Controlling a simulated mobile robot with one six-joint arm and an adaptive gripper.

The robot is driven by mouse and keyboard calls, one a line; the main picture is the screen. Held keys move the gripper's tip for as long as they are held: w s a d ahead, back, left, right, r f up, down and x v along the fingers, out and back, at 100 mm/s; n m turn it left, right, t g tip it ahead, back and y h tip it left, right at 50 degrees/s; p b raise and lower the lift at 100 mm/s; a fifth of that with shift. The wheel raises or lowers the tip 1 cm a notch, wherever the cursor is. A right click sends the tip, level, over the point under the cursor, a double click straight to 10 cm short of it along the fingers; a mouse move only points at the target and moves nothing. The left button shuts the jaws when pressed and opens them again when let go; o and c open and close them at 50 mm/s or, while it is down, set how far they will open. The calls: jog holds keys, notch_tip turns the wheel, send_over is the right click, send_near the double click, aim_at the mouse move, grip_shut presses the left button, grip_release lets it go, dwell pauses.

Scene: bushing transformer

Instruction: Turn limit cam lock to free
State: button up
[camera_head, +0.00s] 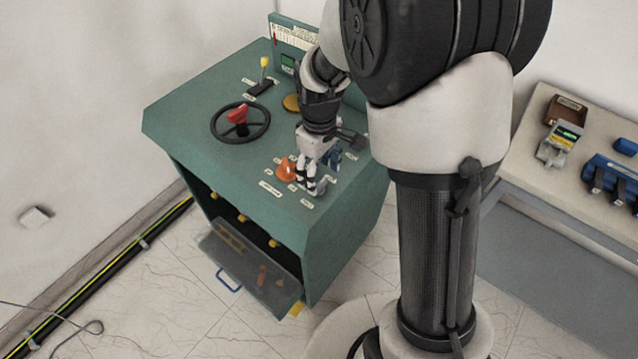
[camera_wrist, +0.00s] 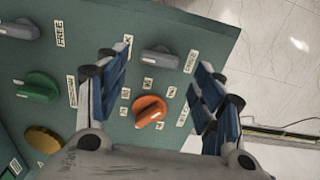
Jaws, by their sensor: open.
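The green console top (camera_head: 185,125) carries several knobs and small labels. In the wrist view a grey knob (camera_wrist: 160,60) and an orange knob (camera_wrist: 150,110) lie between the fingers of my gripper (camera_wrist: 160,88). My gripper is open and holds nothing. Another grey knob (camera_wrist: 20,30) sits at the upper left beside a label reading FREE (camera_wrist: 60,33). A partly hidden label (camera_wrist: 128,46) ends in K. I cannot tell which knob is the limit cam lock. In the head view my gripper (camera_head: 307,182) is low over the console beside the orange knob (camera_head: 286,170); contact is unclear.
A green knob (camera_wrist: 38,87) and yellow disc (camera_wrist: 43,140) lie left in the wrist view. A black handwheel (camera_head: 240,121) and yellow-tipped lever (camera_head: 264,70) stand on the console. An open drawer (camera_head: 250,267) juts out below. A side table (camera_head: 545,105) stands right.

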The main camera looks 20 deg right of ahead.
aim_at(319, 184)
jog(key=shift+f+b, duration=0.45)
jog(key=shift+f, duration=1.55)
jog(key=shift+c, duration=0.3)
jog(key=c, duration=1)
